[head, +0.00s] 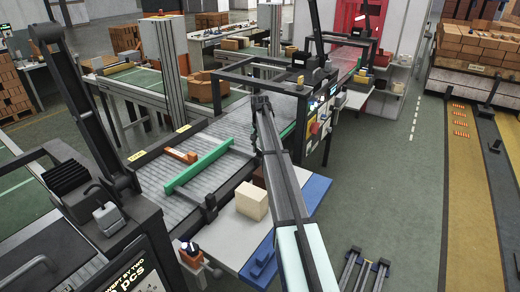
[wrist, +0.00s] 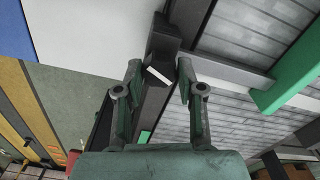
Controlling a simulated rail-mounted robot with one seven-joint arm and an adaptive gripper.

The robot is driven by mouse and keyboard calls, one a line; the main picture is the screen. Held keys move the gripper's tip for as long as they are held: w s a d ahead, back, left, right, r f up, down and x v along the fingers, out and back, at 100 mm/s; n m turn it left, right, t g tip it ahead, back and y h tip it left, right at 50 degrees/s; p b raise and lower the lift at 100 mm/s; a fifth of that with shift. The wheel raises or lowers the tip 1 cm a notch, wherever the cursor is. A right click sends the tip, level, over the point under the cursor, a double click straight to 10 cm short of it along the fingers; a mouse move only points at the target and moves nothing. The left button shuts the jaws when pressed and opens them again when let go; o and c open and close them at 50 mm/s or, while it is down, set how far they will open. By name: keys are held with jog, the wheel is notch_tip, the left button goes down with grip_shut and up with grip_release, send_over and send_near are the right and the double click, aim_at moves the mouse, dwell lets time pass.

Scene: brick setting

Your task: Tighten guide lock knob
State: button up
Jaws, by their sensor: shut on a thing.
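In the wrist view my gripper (wrist: 158,75) has its two green-grey fingers on either side of a dark block with a white mark, the guide lock knob (wrist: 163,46). The fingers are closed on it, but exact contact is partly hidden. The knob sits at the dark conveyor edge, between a pale table surface and the rollers. A green guide bar (wrist: 290,75) lies to its right in that view. In the head view the same guide bar (head: 197,166) crosses the roller conveyor. My arm runs up the middle there and hides the knob; its far end (head: 262,103) is small.
The conveyor (head: 150,180) carries an orange piece (head: 181,156) beside the guide bar. A dark clamp (head: 209,209) stands at its near edge. A beige box (head: 251,200) and a blue part (head: 262,260) are on the side table (head: 225,240). Open floor lies to the right.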

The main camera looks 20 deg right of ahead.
aim_at(260, 150)
jog(key=shift+s+f, duration=0.1)
dwell(0.3)
jog(key=o, duration=1.1)
jog(key=shift+o, duration=0.2)
notch_tip(260, 150, up, 12)
